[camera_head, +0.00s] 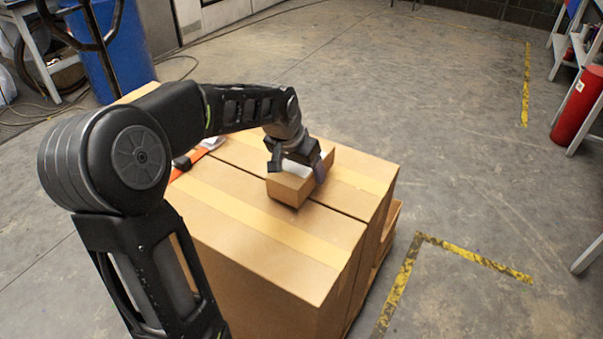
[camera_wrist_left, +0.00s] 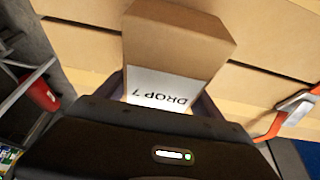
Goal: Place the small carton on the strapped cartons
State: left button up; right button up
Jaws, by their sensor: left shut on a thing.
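The small carton (camera_head: 290,187) is a brown box with a white label. It is at the top of the strapped cartons (camera_head: 262,236), near the middle, and I cannot tell whether it touches them or hangs just above. My left gripper (camera_head: 298,168) is shut on the small carton from above. In the left wrist view the small carton (camera_wrist_left: 178,42) sits between the fingers, its label reading "DROP 7". The strapped cartons have pale tape bands and an orange strap (camera_head: 190,178) at their left side, partly hidden by my arm. My right gripper is not in view.
A blue drum (camera_head: 112,55) stands at the back left. A red cylinder (camera_head: 577,108) stands by a bench at the right. Yellow floor markings (camera_head: 470,258) lie right of the stack. The concrete floor (camera_head: 410,90) behind and to the right is clear.

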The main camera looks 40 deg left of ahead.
pick_arm(q)
jog(key=shift+f, duration=0.7)
jog(key=shift+f, duration=0.25)
jog(key=o, duration=1.9)
jog(key=shift+o, duration=0.2)
jog(key=shift+r, duration=0.2)
jog(key=p+v, duration=0.1)
jog(key=v, duration=1.1)
